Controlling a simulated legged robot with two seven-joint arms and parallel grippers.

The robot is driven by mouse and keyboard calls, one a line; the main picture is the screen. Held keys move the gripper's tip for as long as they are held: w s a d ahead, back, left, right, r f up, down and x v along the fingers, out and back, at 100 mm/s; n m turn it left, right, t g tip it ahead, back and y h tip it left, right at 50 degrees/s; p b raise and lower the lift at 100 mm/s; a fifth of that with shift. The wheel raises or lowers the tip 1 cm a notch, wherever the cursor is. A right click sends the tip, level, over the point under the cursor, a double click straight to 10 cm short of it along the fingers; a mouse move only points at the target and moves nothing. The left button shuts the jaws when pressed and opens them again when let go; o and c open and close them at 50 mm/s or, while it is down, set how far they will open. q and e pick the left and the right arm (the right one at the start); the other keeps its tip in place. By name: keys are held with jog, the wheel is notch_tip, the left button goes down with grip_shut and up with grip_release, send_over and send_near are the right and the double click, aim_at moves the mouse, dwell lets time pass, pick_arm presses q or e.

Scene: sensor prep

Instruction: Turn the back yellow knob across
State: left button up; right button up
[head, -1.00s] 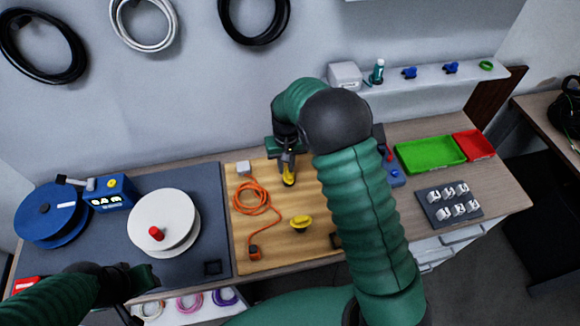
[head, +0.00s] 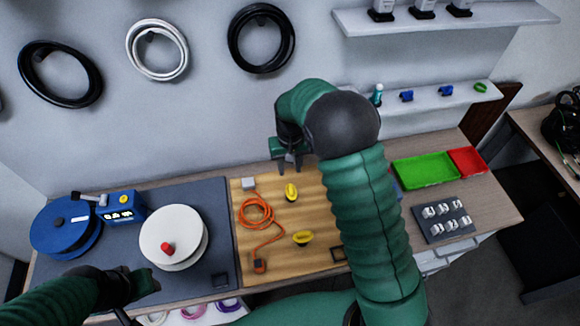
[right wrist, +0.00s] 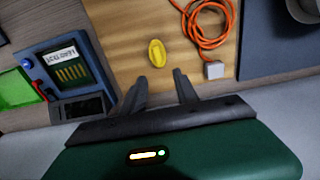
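The back yellow knob (head: 291,192) sits on the wooden board (head: 321,205), with its ridge running front to back. The front yellow knob (head: 303,238) has its ridge lying more left to right. My right gripper (head: 289,166) is just behind and above the back knob, apart from it. In the right wrist view its two fingers (right wrist: 160,84) are spread and empty, and the back knob (right wrist: 157,53) shows whole beyond the tips. My left gripper (head: 146,281) is low at the left, over the front of the dark mat; its fingers are not clear.
A white reel (head: 173,226) and a blue reel (head: 62,225) stand further left. My right arm hides the board's right side. A green tray (head: 425,170) is at right.

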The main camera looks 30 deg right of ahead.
notch_tip(320, 180, up, 11)
jog(key=p, duration=0.8)
jog(key=shift+d, duration=0.15)
dwell(0.3)
notch_tip(320, 180, up, 17)
jog(key=b, duration=0.2)
jog(key=shift+s+f+b, duration=0.15)
jog(key=shift+s+b, duration=0.05)
jog(key=shift+b, duration=0.2)
